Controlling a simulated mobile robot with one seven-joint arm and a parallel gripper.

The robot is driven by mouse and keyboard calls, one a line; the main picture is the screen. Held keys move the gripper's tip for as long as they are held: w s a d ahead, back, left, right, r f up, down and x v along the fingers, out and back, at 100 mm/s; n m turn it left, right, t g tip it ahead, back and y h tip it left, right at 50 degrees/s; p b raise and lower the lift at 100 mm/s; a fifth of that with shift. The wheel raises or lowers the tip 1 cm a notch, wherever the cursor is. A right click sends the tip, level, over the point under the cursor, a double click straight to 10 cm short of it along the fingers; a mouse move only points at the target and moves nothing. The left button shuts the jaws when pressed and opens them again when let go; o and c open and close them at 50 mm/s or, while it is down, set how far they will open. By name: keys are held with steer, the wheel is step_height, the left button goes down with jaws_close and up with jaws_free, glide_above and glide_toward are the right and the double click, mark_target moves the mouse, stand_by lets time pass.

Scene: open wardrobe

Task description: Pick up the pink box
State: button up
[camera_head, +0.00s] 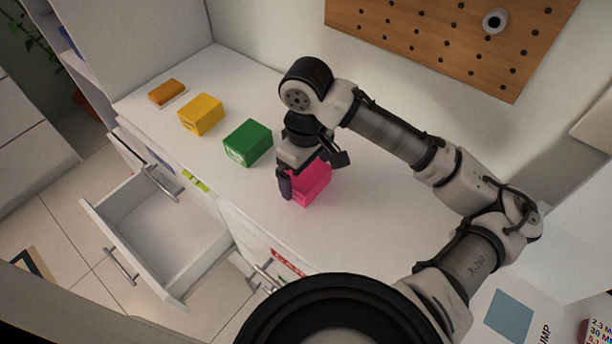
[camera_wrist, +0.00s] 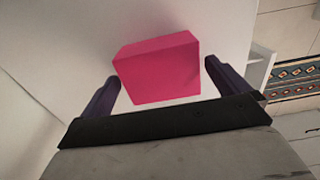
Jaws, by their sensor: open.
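The pink box (camera_head: 311,184) stands on the white counter, partly hidden by my gripper in the head view. My gripper (camera_head: 308,176) is directly above the box, pointing down, with one finger showing on the near left side of it. In the wrist view the pink box (camera_wrist: 158,68) lies between and slightly beyond the two dark fingers of my open gripper (camera_wrist: 164,86). Gaps show between the box and both fingers there. I cannot tell exactly how far down the fingers reach beside it.
A green box (camera_head: 248,142), a yellow box (camera_head: 201,114) and a flat orange item (camera_head: 167,93) stand in a row to the left on the white counter (camera_head: 235,80). An open, empty-looking drawer (camera_head: 150,262) juts out in front. A pegboard (camera_head: 450,40) hangs behind.

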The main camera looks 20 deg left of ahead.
steer(key=shift+f, duration=0.8)
steer(key=c, duration=0.9)
steer(key=shift+r, duration=0.15)
steer(key=shift+c, duration=0.2)
